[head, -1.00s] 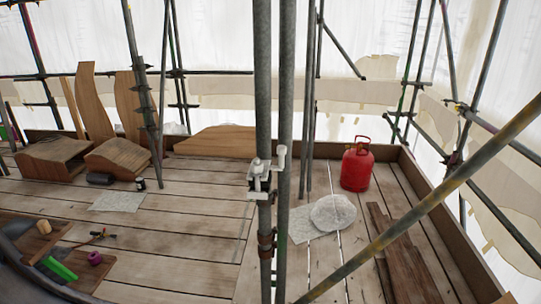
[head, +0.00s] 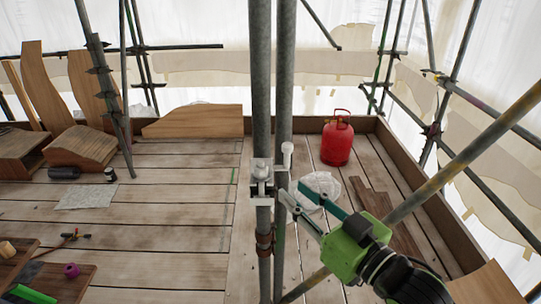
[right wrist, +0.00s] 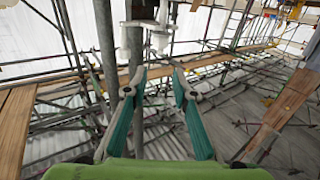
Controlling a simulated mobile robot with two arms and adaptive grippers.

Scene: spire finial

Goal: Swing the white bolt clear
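The white bolt (head: 287,156) stands upright, head up, beside the pale clamp (head: 262,178) on the paired grey scaffold poles (head: 261,90). In the right wrist view the white bolt (right wrist: 161,30) shows beyond the fingertips, just right of the clamp (right wrist: 134,38). My right gripper (head: 291,191) reaches in from the lower right, its fingertips just below the bolt in the picture. It also shows in the right wrist view (right wrist: 157,76), with its fingers apart and nothing between them. I cannot tell how far it is from the bolt. My left gripper is not in view.
A diagonal pole (head: 455,165) crosses close to my right arm. A red gas bottle (head: 337,142) and a plastic-wrapped bundle (head: 318,183) are on the plank deck behind. Wooden pieces (head: 82,148) and tools lie at left. The planks left of the poles are mostly clear.

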